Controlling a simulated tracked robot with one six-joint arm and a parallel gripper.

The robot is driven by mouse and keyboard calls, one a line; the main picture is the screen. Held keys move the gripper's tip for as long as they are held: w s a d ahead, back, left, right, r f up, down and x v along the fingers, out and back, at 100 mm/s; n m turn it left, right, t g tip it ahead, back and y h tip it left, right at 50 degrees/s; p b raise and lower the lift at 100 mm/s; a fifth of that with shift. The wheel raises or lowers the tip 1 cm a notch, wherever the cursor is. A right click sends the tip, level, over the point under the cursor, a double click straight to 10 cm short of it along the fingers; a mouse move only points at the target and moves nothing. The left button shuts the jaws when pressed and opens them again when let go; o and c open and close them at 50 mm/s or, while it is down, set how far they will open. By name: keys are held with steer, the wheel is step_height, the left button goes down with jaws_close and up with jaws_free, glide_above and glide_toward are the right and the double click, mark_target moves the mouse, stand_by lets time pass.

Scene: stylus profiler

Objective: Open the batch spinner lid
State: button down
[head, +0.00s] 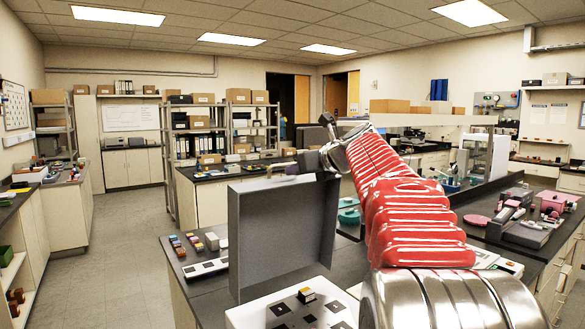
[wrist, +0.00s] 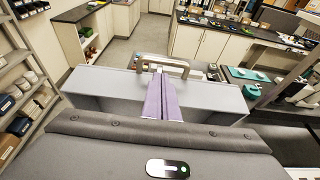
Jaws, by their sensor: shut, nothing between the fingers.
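The batch spinner's grey lid (head: 282,228) stands up, roughly vertical, at the back of the white spinner base (head: 268,311) in the head view. In the wrist view the lid (wrist: 100,88) spans the middle, with a metal bar handle (wrist: 180,63) at its far edge. My gripper (wrist: 160,75) shows as two purple fingers, shut together and empty. The fingertips overlap the handle in the picture; I cannot tell if they touch it. In the head view my red-sleeved arm reaches over to the lid's top edge, and the fingers are hard to make out.
A white tray with dark squares (head: 206,267) and small coloured blocks lie left of the lid on the black bench. Teal items (wrist: 247,75) lie to the right. The floor aisle (head: 130,240) is clear.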

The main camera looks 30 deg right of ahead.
steer(key=v, duration=1.1)
steer(key=shift+r, duration=0.4)
steer(key=shift+w, duration=0.15)
